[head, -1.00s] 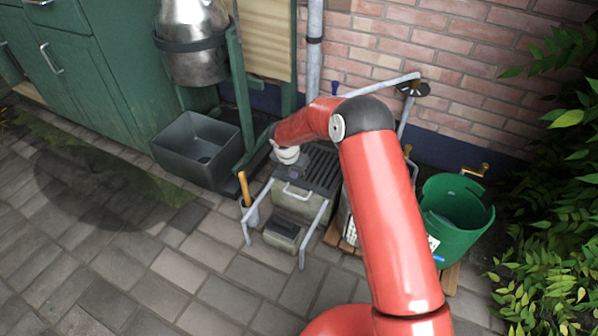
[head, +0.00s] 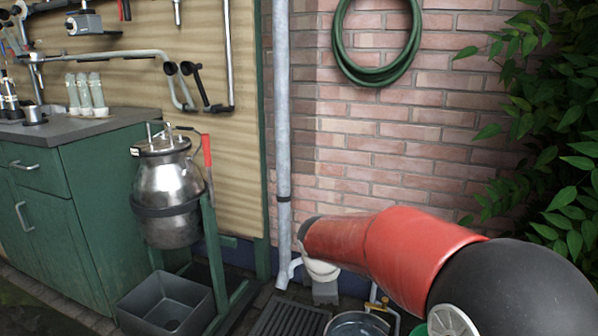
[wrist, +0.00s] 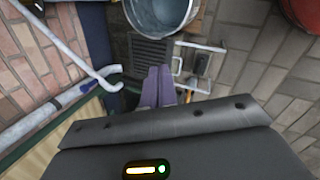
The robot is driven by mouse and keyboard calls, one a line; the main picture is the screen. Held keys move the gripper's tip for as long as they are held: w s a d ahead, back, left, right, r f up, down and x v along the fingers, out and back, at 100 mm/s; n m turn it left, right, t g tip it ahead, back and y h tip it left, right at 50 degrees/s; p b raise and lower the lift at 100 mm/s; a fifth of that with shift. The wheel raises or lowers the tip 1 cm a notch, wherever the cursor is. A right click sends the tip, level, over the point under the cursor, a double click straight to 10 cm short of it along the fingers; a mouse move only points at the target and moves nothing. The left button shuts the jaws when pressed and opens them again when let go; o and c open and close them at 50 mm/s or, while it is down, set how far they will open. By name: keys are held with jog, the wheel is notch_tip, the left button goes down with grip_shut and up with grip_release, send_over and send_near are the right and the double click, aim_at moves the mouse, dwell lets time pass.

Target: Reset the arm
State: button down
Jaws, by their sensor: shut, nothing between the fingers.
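My gripper (wrist: 159,70) shows in the wrist view as two purple fingers side by side, shut with nothing between them. The fingers point down over a dark slatted grate (wrist: 152,48), and I see no contact with it. In the head view my red arm comes in from the lower right and reaches left in front of the brick wall. Its white and grey wrist end hangs below, near the downpipe. The fingertips cannot be made out there.
A metal bucket (wrist: 163,14) and a metal rail frame (wrist: 200,68) are near the fingers. The head view shows a steel churn (head: 168,200) on a green stand, a grey tub (head: 165,306), a grey downpipe (head: 282,120), a hose (head: 342,48) and leaves (head: 560,120) at right.

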jog(key=s+d+r+m, duration=0.2)
jog(key=s+m, duration=0.3)
jog(key=s, duration=0.3)
jog(key=s+d+r+m+t+y+p, duration=0.1)
jog(key=s+d+r+m, duration=0.2)
jog(key=s+m, duration=0.3)
jog(key=s+d+r+m, duration=0.3)
jog(key=s+m, duration=0.3)
jog(key=s, duration=0.5)
jog(key=shift+d+r+t+y+p, duration=0.3)
jog(key=shift+d+t+p, duration=0.1)
jog(key=shift+d, duration=0.15)
